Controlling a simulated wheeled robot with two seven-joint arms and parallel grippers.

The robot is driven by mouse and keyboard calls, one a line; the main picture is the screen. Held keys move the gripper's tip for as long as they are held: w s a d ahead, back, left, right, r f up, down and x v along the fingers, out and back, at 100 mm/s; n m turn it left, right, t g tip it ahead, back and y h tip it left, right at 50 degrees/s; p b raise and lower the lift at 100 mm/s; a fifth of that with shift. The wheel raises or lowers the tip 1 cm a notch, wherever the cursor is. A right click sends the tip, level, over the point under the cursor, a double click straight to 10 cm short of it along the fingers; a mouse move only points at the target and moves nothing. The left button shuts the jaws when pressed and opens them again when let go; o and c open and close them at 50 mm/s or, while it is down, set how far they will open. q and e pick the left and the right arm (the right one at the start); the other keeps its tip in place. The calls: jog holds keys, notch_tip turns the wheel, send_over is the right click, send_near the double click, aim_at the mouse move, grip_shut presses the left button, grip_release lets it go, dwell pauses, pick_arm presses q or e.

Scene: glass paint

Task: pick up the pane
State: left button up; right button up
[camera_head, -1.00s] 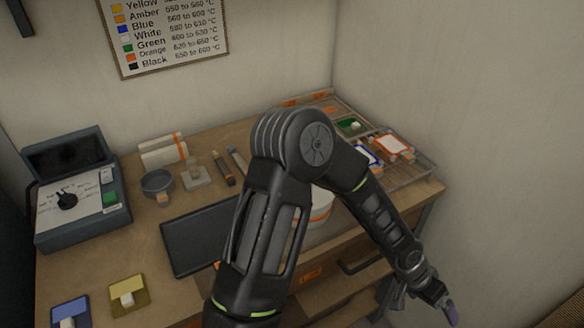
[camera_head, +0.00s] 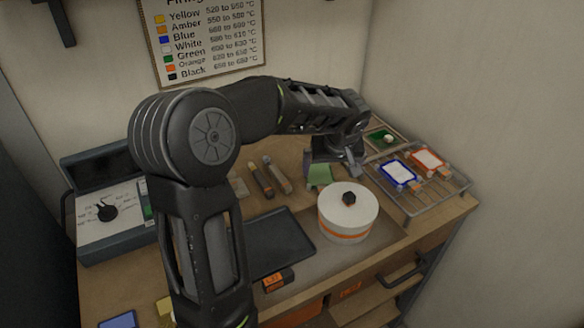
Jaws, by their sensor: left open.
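My left gripper (camera_head: 338,160) is open and points down over the back right of the bench, behind the white round pot. A pale green flat piece (camera_head: 318,176) shows just below it; I cannot tell whether it is a pane or touches the fingers. On the wire rack at right lie a green pane (camera_head: 376,134) with a pale knob, a blue-edged white pane (camera_head: 398,174) and an orange-edged white pane (camera_head: 428,160). At the front left, a blue pane (camera_head: 118,321) and a yellow pane (camera_head: 164,308) show partly. My right gripper is out of view.
The white lidded pot (camera_head: 347,220) with an orange band stands right of a dark tray (camera_head: 272,245). The wire rack (camera_head: 436,190) is at the right end. A control box (camera_head: 105,230) stands at left. Sticks (camera_head: 270,178) lie behind the tray. A drawer below stands open.

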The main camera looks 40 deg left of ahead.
pick_arm(q)
jog(key=shift+s+a+f, duration=0.25)
jog(key=shift+s+a, duration=0.4)
jog(key=shift+a, duration=0.1)
jog(key=shift+w+d+f, duration=0.1)
jog(key=shift+w+d, duration=0.15)
jog(key=shift+d, duration=0.1)
jog(key=shift+b+x, duration=0.4)
jog(key=shift+x, duration=0.5)
jog(key=shift+w+a+f, duration=0.1)
jog(key=shift+a+f, duration=0.05)
jog(key=shift+f, duration=0.15)
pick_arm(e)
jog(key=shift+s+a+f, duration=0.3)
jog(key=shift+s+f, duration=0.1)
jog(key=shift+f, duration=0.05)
